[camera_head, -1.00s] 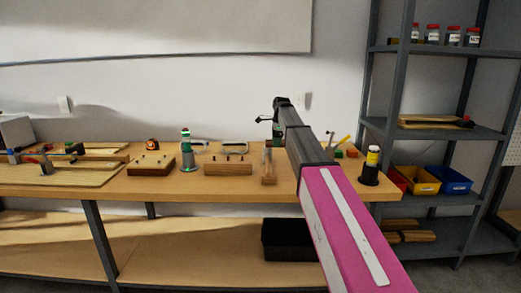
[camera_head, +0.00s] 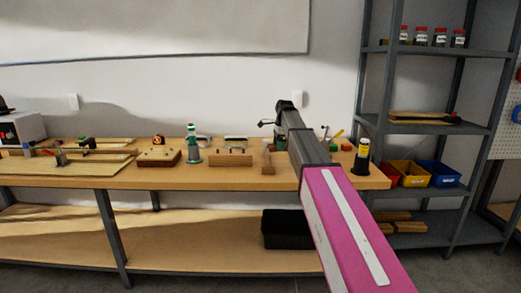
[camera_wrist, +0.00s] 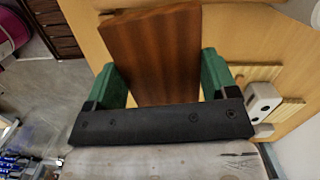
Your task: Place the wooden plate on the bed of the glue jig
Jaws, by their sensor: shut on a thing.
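The wooden plate (camera_wrist: 155,55) is a flat, reddish-brown piece with dark grain in the wrist view. My gripper (camera_wrist: 162,88) is shut on it, with a green finger on each side. The plate reaches out beyond the fingertips. In the head view, my arm hides the gripper's fingers and the plate. A low, flat wooden board with clamps (camera_head: 60,158) lies at the left of the bench and may be the glue jig. I cannot tell this for certain.
The long bench (camera_head: 130,182) holds a block with pegs (camera_head: 230,159), a green-topped bottle (camera_head: 193,150) and a yellow-labelled bottle (camera_head: 362,157). Grey shelves (camera_head: 430,128) with coloured bins stand at the right. A black bin (camera_head: 285,230) sits on the lower shelf.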

